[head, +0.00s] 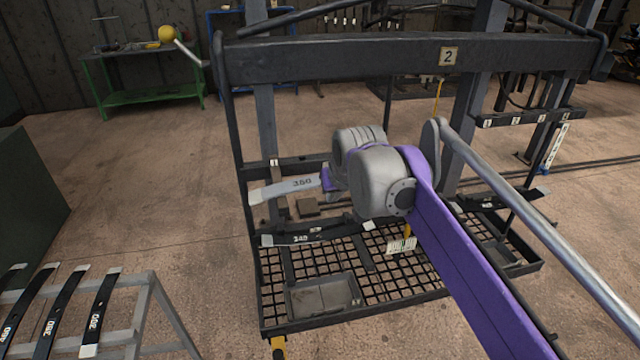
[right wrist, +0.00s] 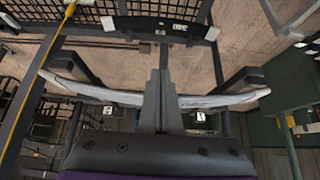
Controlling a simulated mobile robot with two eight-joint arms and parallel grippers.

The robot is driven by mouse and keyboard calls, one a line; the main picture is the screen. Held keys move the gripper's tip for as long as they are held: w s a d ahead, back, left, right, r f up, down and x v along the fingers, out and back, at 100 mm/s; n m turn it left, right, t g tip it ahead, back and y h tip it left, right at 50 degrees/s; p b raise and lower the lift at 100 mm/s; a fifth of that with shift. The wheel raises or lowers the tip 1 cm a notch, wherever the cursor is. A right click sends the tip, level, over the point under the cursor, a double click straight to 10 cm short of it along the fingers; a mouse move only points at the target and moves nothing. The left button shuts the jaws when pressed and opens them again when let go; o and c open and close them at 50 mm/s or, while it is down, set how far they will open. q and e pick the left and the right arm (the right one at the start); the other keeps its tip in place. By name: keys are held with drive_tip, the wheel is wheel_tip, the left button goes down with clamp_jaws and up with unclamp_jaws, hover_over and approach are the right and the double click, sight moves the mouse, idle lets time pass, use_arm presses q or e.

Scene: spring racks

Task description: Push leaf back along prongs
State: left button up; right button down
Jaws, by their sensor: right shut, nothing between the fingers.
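A silver-grey leaf (head: 290,187) with a number like 360 lies at the left of the rack, near the tag marked 1. In the right wrist view the leaf (right wrist: 215,101) is a shallow curve, with dark prongs (right wrist: 238,80) near it on both sides. My right gripper (head: 327,181) is at the leaf's right part in the head view, partly hidden by my wrist. In the wrist view its shut fingers (right wrist: 162,75) cross the middle of the leaf, with nothing between them. Whether they touch the leaf is unclear. My left gripper is out of view.
A black leaf (head: 315,234) sits lower on the rack. The rack's top beam (head: 350,62) carries a 2 tag. A mesh base (head: 385,285) with a tray (head: 320,297) lies below. A grey stand (head: 145,310) with several black leaves is at lower left. Floor between is clear.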

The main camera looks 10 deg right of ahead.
drive_tip(key=shift+w+a+p, duration=0.1)
drive_tip(key=shift+w+p, duration=0.65)
drive_tip(key=shift+w, duration=2.15)
drive_tip(key=shift+w+p, duration=0.4)
drive_tip(key=shift+w, duration=0.25)
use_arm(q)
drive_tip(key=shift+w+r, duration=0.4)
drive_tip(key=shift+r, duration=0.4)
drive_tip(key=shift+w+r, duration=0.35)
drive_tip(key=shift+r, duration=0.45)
use_arm(e)
drive_tip(key=shift+s, duration=1.2)
